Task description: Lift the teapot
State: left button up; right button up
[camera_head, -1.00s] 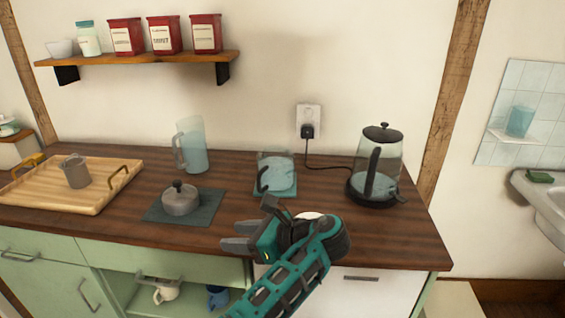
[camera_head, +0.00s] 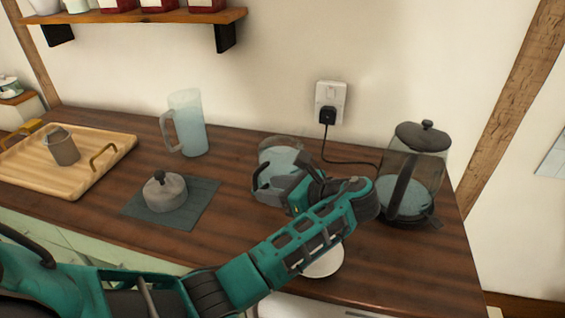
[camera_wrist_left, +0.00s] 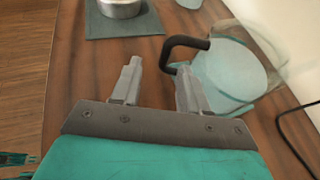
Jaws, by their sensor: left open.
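The teapot is a clear glass pot (camera_head: 282,155) with a black handle, standing on the counter near the middle. It also shows in the left wrist view (camera_wrist_left: 240,70), with its handle toward the fingers. My left gripper (camera_head: 268,192) is in front of the teapot and partly hides its lower part. In the left wrist view the two fingers (camera_wrist_left: 158,75) are apart with nothing between them. The handle is just ahead of the right finger; I cannot tell if they touch. My right gripper is not in view.
A glass kettle (camera_head: 415,165) with a cord stands at right. A white round thing (camera_head: 325,263) lies partly under my arm.

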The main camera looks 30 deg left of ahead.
aim_at(258, 187)
pick_arm(q)
jog(key=x, duration=0.8)
jog(key=shift+w+a+f, duration=0.1)
jog(key=shift+w+f, duration=0.1)
jog(key=shift+w, duration=0.15)
grip_shut()
jog(key=shift+s, duration=0.1)
dwell(0.9)
